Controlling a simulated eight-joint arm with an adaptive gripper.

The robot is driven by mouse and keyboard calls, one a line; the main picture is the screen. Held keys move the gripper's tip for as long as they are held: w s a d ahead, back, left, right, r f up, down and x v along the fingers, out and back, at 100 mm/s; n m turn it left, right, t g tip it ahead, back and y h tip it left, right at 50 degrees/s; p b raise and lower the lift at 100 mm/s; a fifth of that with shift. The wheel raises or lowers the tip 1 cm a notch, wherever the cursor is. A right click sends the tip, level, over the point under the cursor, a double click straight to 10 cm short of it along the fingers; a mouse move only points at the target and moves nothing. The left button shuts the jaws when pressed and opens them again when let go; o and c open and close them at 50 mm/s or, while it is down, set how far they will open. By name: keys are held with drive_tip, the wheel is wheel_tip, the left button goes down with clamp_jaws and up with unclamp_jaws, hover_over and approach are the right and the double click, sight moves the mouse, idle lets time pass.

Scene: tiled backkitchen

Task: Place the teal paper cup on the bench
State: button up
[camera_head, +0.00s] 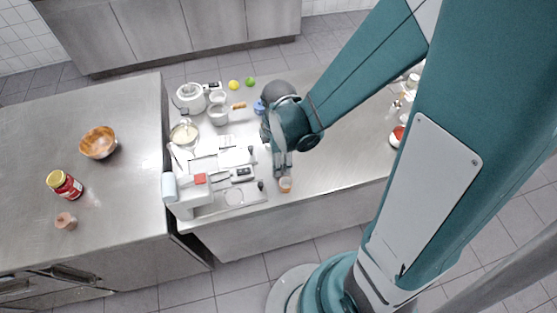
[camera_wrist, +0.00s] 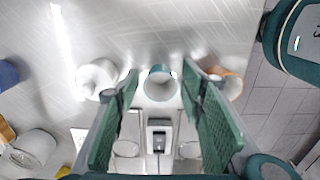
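The teal paper cup (camera_wrist: 160,86) is in the wrist view, seen from above with its pale inside showing. It stands between and slightly beyond my fingertips, with a visible gap on each side. My gripper (camera_wrist: 161,78) is open around it, with its green fingers spread. In the head view my gripper (camera_head: 282,168) points down over the steel bench (camera_head: 345,158). The teal cup cannot be made out there, hidden by my gripper. Whether the cup rests on the bench surface is hard to tell.
An orange-brown cup (camera_head: 285,185) stands near the bench's front edge, close to my right finger in the wrist view (camera_wrist: 230,84). A white cup (camera_wrist: 97,78) is left. Scales (camera_head: 242,174) and other equipment crowd the bench's left half. Its middle right is clear.

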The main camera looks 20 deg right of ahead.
drive_tip(key=shift+r, duration=0.15)
wheel_tip(320, 180, up, 12)
drive_tip(key=p, duration=0.1)
drive_tip(key=shift+p, duration=0.35)
idle(0.5)
idle(0.7)
drive_tip(key=s+d+r+m+t, duration=0.2)
drive_tip(key=d+r+m+t, duration=0.1)
drive_tip(key=r+m, duration=0.5)
drive_tip(key=s+d+r+m+t, duration=0.3)
drive_tip(key=r+m, duration=0.4)
drive_tip(key=m, duration=0.3)
drive_tip(key=shift+d+r+t, duration=0.4)
drive_tip(key=shift+d+t, duration=0.2)
drive_tip(key=shift+d, duration=0.15)
